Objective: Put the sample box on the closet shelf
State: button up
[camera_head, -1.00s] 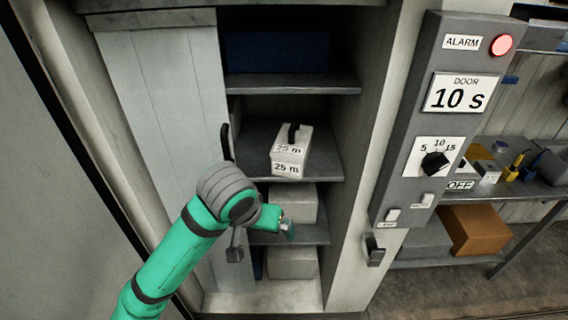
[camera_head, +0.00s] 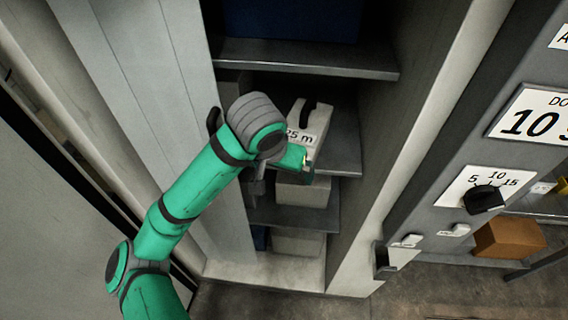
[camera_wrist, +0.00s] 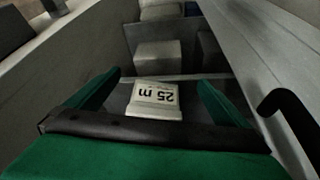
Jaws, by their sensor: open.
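The sample box (camera_head: 308,122) is white with a black handle and a "25 m" label. It stands on the closet shelf (camera_head: 345,150), partly hidden behind my arm in the head view. In the wrist view the box (camera_wrist: 153,100) shows upside down, with its labelled face between my two green fingers. My gripper (camera_wrist: 158,88) is open, with a finger at either side of the box in that picture. In the head view my gripper (camera_head: 300,160) is in front of the box's lower part. I cannot tell whether it touches.
The closet door (camera_head: 130,70) stands at the left, beside my arm. A higher shelf (camera_head: 300,58) holds a dark blue box (camera_head: 290,18). Pale boxes (camera_head: 305,192) stand on lower levels. A control panel (camera_head: 490,150) is at the right.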

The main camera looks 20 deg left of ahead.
aim_at(297, 138)
jog(key=shift+w, duration=0.1)
jog(key=w, duration=1.1)
jog(key=shift+a, duration=0.2)
jog(key=shift+w+f, duration=0.65)
jog(key=shift+f, duration=0.1)
jog(key=shift+w+a+f, duration=0.1)
jog(key=shift+w+f, duration=0.15)
jog(key=shift+f, duration=0.4)
